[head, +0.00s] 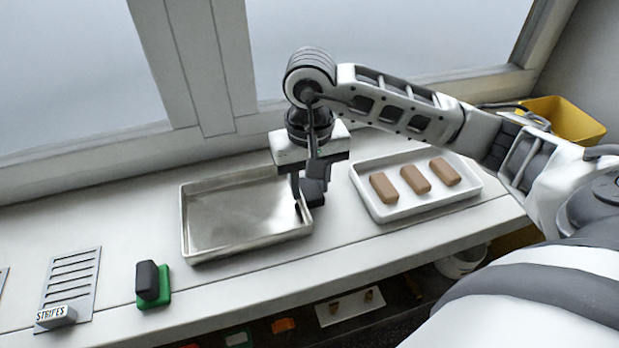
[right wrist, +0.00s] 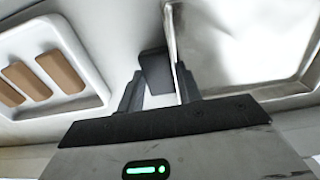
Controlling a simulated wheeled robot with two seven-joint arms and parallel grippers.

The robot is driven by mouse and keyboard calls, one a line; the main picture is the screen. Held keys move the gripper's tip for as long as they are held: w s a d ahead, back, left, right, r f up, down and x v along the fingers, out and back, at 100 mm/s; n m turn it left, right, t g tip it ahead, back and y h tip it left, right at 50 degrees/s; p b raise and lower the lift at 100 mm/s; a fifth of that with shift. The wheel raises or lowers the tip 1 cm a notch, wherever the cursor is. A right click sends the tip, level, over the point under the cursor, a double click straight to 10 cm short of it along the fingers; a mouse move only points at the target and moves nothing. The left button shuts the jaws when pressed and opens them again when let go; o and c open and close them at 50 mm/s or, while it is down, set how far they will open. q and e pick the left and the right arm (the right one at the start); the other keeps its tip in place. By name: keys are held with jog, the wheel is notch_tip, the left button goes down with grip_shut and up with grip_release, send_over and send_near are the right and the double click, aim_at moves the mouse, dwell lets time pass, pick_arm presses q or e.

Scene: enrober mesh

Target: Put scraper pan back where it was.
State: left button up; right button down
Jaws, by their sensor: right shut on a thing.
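The scraper pan, a shallow silver metal tray (head: 225,215), sits on the white counter left of the white tray in the head view. My right gripper (head: 306,200) points down at the pan's right side and is shut on it there. In the right wrist view, the pan's rim (right wrist: 171,35) runs up from between the fingers (right wrist: 158,95), close to the right finger. A dark block (right wrist: 155,72) shows just beyond the fingertips, beside the rim; its attachment to the pan is unclear. The pan looks empty and about level. My left gripper is not in view.
A white tray (head: 377,214) with three brown bars stands to the right. To the left are a black block on a green base (head: 150,300) and a slotted grey plate (head: 72,275) with a "STRIPES" label. A yellow bin (head: 575,118) is at the far right. A window frame borders the back.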

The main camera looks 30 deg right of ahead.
jog(key=shift+f, duration=0.2)
jog(key=c, duration=0.9)
grip_release()
jog(key=shift+r, duration=0.15)
jog(key=shift+c, duration=0.2)
